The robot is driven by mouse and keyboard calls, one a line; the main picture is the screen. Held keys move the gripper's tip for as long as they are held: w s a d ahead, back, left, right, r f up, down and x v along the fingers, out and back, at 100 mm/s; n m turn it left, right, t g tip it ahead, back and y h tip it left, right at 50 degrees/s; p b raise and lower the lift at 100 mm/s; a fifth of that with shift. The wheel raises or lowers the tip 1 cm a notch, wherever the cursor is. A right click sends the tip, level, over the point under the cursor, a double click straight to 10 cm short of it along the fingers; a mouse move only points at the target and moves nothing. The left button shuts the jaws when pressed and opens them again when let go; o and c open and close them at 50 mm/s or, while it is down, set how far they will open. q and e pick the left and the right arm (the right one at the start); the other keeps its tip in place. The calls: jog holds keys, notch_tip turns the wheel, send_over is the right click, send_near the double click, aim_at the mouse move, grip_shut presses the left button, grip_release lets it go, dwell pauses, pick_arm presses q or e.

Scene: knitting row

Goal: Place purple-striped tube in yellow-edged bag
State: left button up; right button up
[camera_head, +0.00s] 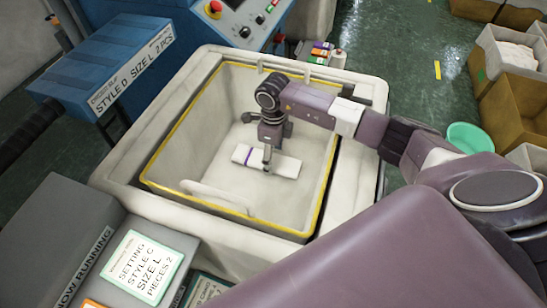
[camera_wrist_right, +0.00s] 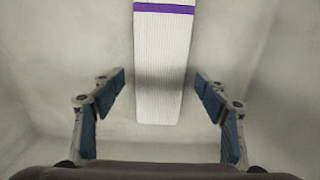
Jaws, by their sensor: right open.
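The white ribbed tube with a purple stripe (camera_head: 287,167) lies flat on the floor of the yellow-edged bag (camera_head: 163,150), an open pale bin with a yellow rim. In the right wrist view the tube (camera_wrist_right: 160,60) runs lengthwise between the fingers, its stripe near the top edge. My right gripper (camera_head: 267,166) is inside the bag, pointing down just over the tube. Its fingers (camera_wrist_right: 160,82) are open, with a gap on either side of the tube. My left gripper is not in view.
A pale frame (camera_head: 130,170) surrounds the bag. Small coloured boxes (camera_head: 320,52) stand at its back edge, near a blue control panel (camera_head: 245,20). A grey block with a "Setting Style C Size L" card (camera_head: 145,265) is front left. Brown crates (camera_head: 515,105) and a green bowl (camera_head: 468,138) stand right.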

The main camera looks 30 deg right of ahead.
aim_at(273, 161)
notch_tip(273, 161, up, 11)
jog(key=b, duration=0.1)
jog(key=shift+b, duration=0.3)
